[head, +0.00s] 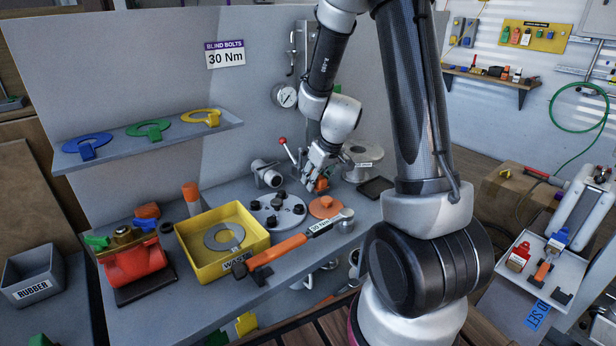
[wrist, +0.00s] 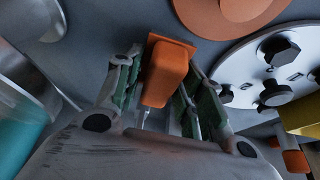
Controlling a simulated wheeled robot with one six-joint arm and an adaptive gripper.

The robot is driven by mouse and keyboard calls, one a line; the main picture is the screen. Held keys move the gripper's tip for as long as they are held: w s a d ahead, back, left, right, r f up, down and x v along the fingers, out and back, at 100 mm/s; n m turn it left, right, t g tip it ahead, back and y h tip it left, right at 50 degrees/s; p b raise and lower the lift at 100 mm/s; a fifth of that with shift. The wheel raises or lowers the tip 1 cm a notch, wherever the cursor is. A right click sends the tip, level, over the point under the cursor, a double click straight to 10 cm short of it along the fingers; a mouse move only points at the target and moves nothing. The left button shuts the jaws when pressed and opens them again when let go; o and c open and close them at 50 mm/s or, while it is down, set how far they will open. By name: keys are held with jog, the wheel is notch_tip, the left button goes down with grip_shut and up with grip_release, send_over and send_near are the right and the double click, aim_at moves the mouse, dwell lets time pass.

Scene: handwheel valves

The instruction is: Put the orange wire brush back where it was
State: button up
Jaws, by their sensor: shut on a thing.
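My gripper (head: 319,174) reaches down over the back part of the grey bench. Its fingers also show in the wrist view (wrist: 160,85), closed on both sides of an orange block-shaped piece (wrist: 168,72), which looks like the wire brush. Only its orange body shows; I make out no bristles. In the head view a small orange part of the brush (head: 322,185) shows below the fingers. I cannot tell whether it touches the bench.
Close by are an orange disc (head: 325,207), a round flange with black bolts (head: 278,210), a black tray (head: 375,187) and a grey spool-shaped fitting (head: 362,163). A yellow bin (head: 195,262), an orange-handled torque wrench (head: 290,245) and a red valve (head: 133,262) stand nearer the front.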

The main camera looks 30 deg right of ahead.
jog(key=shift+w+a+f, duration=0.1)
jog(key=shift+w+f, duration=0.1)
jog(key=shift+w, duration=0.4)
jog(key=shift+w+a+f, duration=0.15)
jog(key=shift+w+f, duration=0.05)
jog(key=shift+w, duration=0.45)
jog(key=shift+w+a+f, duration=0.1)
jog(key=shift+w+f, duration=0.1)
jog(key=shift+w, duration=0.4)
jog(key=shift+f, duration=0.15)
jog(key=o, duration=1.1)
